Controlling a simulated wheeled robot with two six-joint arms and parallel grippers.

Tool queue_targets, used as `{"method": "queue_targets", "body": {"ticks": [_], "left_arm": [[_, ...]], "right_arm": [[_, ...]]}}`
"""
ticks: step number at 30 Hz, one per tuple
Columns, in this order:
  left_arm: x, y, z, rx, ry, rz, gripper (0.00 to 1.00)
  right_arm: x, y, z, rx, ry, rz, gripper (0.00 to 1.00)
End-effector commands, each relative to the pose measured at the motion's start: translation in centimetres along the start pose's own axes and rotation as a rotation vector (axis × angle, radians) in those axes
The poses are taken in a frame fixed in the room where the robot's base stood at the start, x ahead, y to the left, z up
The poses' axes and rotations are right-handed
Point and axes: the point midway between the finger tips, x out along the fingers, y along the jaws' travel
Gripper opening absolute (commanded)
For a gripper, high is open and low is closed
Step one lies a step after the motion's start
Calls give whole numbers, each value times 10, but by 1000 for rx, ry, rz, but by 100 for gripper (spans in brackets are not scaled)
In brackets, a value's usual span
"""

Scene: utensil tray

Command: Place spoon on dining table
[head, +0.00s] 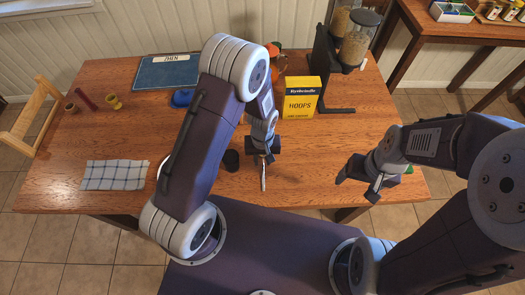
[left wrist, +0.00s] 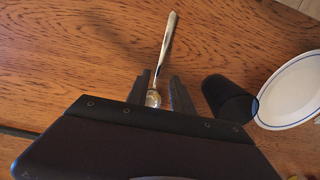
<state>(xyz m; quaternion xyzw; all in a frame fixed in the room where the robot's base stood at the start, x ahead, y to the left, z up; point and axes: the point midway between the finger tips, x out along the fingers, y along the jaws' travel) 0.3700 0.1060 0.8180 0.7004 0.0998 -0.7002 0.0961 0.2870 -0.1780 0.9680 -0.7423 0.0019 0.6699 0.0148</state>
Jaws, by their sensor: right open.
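A metal spoon (head: 263,178) shows over the wooden dining table (head: 320,165) near its front edge. In the left wrist view the spoon (left wrist: 167,40) points its handle away, and its bowl end lies between my left fingers. My left gripper (head: 262,155) is at the spoon's far end in the head view. The left wrist view shows the fingers (left wrist: 162,84) on both sides of the spoon, but whether they press on it is unclear. I cannot tell whether the spoon touches the table. My right gripper (head: 358,184) is open and empty over the table's right front.
A black cup (head: 231,160) stands beside my left gripper; a white plate (left wrist: 292,92) is next to it. A yellow box (head: 301,98) and a cereal dispenser (head: 340,50) stand behind. A checked cloth (head: 114,175) lies at left. The table between my grippers is clear.

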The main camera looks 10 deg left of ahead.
Motion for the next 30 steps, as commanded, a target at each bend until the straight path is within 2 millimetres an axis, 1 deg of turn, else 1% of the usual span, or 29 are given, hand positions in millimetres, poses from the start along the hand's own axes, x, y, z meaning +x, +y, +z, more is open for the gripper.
{"method": "queue_targets", "body": {"ticks": [1, 3, 6, 9, 12, 17, 19, 20, 21, 24, 27, 30], "left_arm": [[-15, 1, -2, 0, 7, 4, 28], [-34, 1, -2, 0, 7, 5, 28], [-58, 1, -1, 0, 5, 4, 28], [-75, 1, -1, 0, 4, 3, 28], [-84, 0, 0, 0, 2, 2, 28], [-89, -1, 0, 1, 1, 1, 28], [-99, -10, 3, 18, 10, 8, 28], [-107, -19, 6, 36, 19, 14, 28], [-118, -32, 12, 66, 32, 21, 28], [-141, -65, 33, 152, 66, 34, 28], [-152, -86, 52, 218, 90, 38, 28], [-156, -93, 60, 251, 100, 38, 28]], "right_arm": [[-2, 0, 0, 0, 0, 0, 75], [-3, 0, 0, 0, 0, 0, 75], [-4, 0, 0, 0, 0, 0, 75], [-5, 0, 0, 0, 0, 0, 75], [-5, 0, -1, 0, 0, 0, 75], [-6, 0, -1, 0, 0, 0, 75], [-6, 0, -1, 0, 0, 0, 75], [-6, 0, -1, 0, 0, 0, 75], [-6, 0, -1, 0, 0, 0, 75], [-5, 0, -1, 0, 0, 0, 75], [-5, 0, 0, 0, 0, 0, 75], [-5, 0, 0, 0, 0, 0, 75]]}}
